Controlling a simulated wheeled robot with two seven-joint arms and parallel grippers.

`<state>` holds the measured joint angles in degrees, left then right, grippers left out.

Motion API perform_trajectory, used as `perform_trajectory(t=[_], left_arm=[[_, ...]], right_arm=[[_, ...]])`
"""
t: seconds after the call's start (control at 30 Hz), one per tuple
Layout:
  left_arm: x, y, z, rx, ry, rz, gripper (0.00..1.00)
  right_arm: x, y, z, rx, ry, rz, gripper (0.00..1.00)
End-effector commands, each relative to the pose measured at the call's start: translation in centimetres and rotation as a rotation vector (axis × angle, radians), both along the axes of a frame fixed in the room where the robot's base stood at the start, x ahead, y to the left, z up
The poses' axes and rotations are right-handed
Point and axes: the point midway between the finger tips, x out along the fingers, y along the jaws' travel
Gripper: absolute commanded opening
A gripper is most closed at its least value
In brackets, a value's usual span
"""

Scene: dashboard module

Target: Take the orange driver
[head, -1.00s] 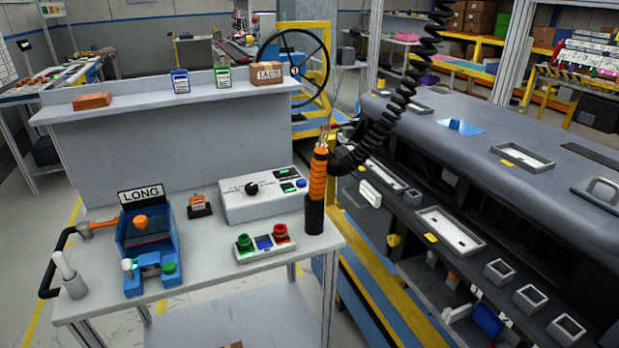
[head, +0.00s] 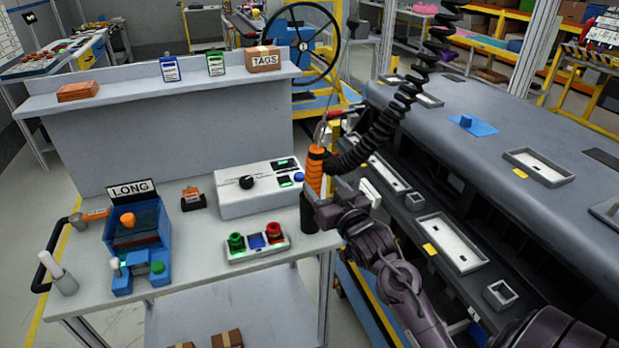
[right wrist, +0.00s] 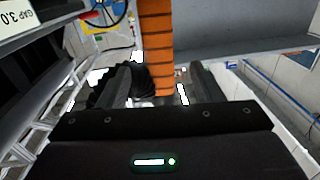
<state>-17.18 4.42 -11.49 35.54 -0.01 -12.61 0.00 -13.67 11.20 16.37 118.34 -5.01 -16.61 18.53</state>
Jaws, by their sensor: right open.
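The orange driver (head: 315,172) stands upright at the right edge of the grey workbench, with its orange ribbed grip above a dark lower part. A black coiled hose runs close beside its top. My right gripper (head: 322,205) is open at the driver, just below the orange grip, and hides part of it. In the right wrist view the orange driver (right wrist: 155,45) appears between the two open fingers of my right gripper (right wrist: 156,85). I cannot tell whether either finger touches it. My left gripper is not in view.
On the workbench (head: 195,262) stand a control box (head: 258,198), a button strip (head: 257,248), a blue fixture (head: 138,240) marked LONG and a small orange-topped block (head: 192,199). The dark dashboard module (head: 480,140) lies to the right. A steering wheel (head: 300,42) is behind.

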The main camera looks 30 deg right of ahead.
Motion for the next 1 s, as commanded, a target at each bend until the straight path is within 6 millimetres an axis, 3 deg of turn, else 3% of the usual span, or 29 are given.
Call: perform_trajectory(t=[0.33, 0.43, 0.77, 1.0], left_arm=[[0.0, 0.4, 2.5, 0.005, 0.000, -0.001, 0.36], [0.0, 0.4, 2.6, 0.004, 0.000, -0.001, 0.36], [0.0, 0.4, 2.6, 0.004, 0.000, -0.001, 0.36], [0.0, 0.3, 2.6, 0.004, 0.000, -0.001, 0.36]], right_arm=[[4.5, -0.9, 1.5, -0.002, -0.001, -0.001, 0.60], [5.8, -1.0, 1.1, -0.001, 0.002, -0.001, 0.60], [6.5, -1.1, 0.8, -0.002, 0.002, 0.000, 0.60], [6.5, -1.1, 0.8, -0.002, 0.002, 0.000, 0.30]])
